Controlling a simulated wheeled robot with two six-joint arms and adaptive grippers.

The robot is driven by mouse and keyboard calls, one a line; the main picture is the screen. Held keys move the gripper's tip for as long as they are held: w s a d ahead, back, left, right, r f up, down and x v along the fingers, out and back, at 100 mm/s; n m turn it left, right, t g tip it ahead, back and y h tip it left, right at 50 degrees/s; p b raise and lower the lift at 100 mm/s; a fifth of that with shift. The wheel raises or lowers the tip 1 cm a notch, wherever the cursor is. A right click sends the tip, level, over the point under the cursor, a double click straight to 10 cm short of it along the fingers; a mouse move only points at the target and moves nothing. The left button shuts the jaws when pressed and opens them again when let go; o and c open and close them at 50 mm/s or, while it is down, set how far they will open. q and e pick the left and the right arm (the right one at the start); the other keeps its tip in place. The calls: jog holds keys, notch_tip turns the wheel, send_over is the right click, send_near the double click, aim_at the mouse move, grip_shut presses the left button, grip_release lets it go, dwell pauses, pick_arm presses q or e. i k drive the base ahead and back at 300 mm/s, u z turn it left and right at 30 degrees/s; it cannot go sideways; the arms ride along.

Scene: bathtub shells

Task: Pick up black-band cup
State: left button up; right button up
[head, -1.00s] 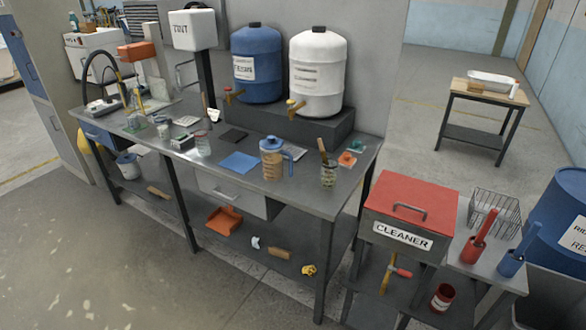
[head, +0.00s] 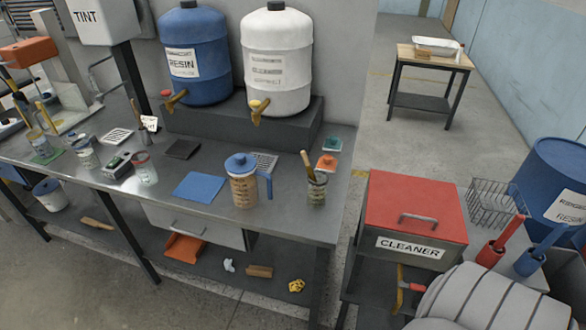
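Several small clear cups stand on the grey workbench (head: 110,180). One cup with a red band (head: 146,170) stands left of the blue mat. Another cup (head: 86,154) stands further left, its band too small to read. A third cup holding brushes (head: 40,146) stands on a green mat at the far left. A cup with a brush in it (head: 317,190) stands near the bench's right end. I cannot tell which one has a black band. Neither gripper is in view; a pale ribbed part at bottom right looks like my arm.
A lidded blue-topped pitcher (head: 243,184) and a blue mat (head: 200,187) lie mid-bench. A blue resin drum (head: 196,60) and white cleaner drum (head: 278,70) stand behind. A red-lidded CLEANER box (head: 415,205) stands right of the bench. Floor shows at bottom left.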

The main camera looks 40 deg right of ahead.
aim_at(317, 192)
jog(key=z, duration=0.5)
jog(key=i, duration=0.7)
jog(key=z, duration=0.75)
